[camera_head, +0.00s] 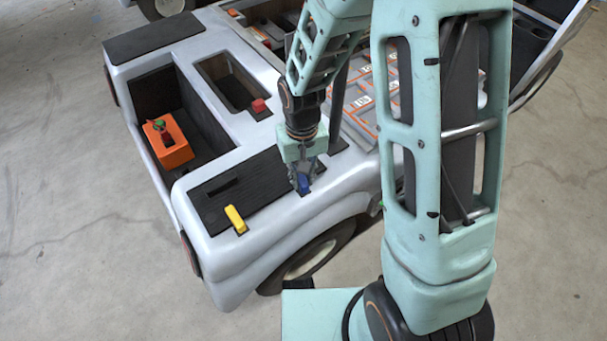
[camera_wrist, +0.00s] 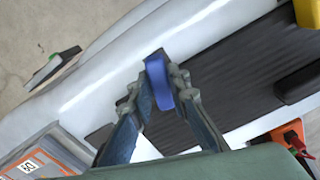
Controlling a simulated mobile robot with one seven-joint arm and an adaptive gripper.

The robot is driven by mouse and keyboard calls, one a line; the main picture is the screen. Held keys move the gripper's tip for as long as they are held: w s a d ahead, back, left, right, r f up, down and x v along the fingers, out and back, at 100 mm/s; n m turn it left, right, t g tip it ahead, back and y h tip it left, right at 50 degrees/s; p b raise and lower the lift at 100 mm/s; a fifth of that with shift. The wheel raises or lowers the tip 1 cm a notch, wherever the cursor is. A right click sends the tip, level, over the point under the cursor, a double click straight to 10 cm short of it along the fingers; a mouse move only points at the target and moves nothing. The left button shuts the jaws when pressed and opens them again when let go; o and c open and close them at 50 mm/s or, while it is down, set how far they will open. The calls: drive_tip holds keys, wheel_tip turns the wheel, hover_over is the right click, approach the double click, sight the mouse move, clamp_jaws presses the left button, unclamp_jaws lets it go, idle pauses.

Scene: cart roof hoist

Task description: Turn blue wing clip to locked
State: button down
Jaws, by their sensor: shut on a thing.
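The blue wing clip (camera_head: 304,183) sits on a small dark pad near the cart's side edge. My gripper (camera_head: 304,176) reaches down onto it from above, and the fingers hide part of it. In the wrist view the blue wing clip (camera_wrist: 158,82) stands between the fingertips of my gripper (camera_wrist: 159,84), which are shut on it. Its long side runs roughly along the picture's vertical, slightly tilted. Its base and any lock marking are hidden or too small to read.
A yellow clip (camera_head: 236,219) sits on the black panel (camera_head: 215,197) at the cart's corner. An orange box (camera_head: 168,141) with a red and green top stands in the left recess. Bare floor surrounds the cart's left side.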

sight(301, 178)
drive_tip(key=shift+s+a+n+p, duration=0.15)
drive_tip(key=shift+n+p, duration=0.2)
drive_tip(key=shift+n, duration=1.35)
drive_tip(key=c, duration=1.8)
unclamp_jaws()
drive_tip(key=shift+c, duration=0.2)
drive_tip(key=shift+r, duration=0.1)
wheel_tip(301, 178, up, 12)
